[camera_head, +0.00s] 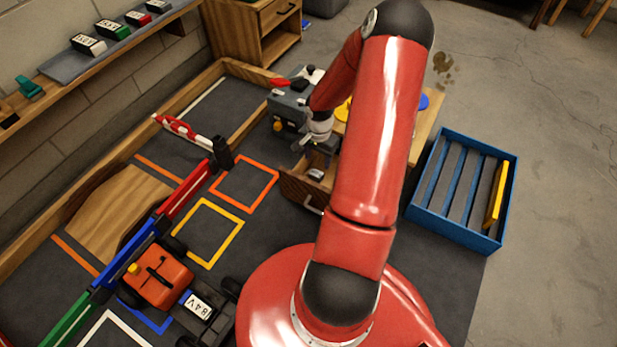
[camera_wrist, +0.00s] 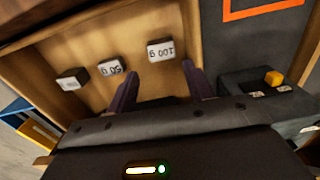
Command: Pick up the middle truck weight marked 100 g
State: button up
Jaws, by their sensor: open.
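Three dark weights with white labels sit in an open wooden drawer (camera_wrist: 60,45) in the wrist view. The weight marked 100 g (camera_wrist: 160,50) is at the right of the row, its label upside down. The weight marked 50 g (camera_wrist: 110,68) is in the middle of the row, and a third weight (camera_wrist: 72,79) at the left has an unreadable label. My gripper (camera_wrist: 160,69) is open and empty, its fingertips on either side of the 100 g weight's near side, apart from it. In the head view my gripper (camera_head: 318,143) is over the drawer, which my arm partly hides.
A grey device (camera_wrist: 258,98) with a yellow knob stands right of the drawer. In the head view, a blue crate (camera_head: 512,200) stands right of the wooden cabinet. An orange toy truck (camera_head: 160,276) is at lower left. Orange and yellow squares mark clear floor left of the drawer.

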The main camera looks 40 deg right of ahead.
aim_at(317, 172)
notch_tip(317, 172, down, 8)
jog(key=shift+w+d+r+b, duration=0.15)
jog(key=shift+r+b, duration=0.1)
jog(key=shift+b, duration=0.75)
jog(key=c, duration=0.8)
jog(key=shift+r, duration=0.15)
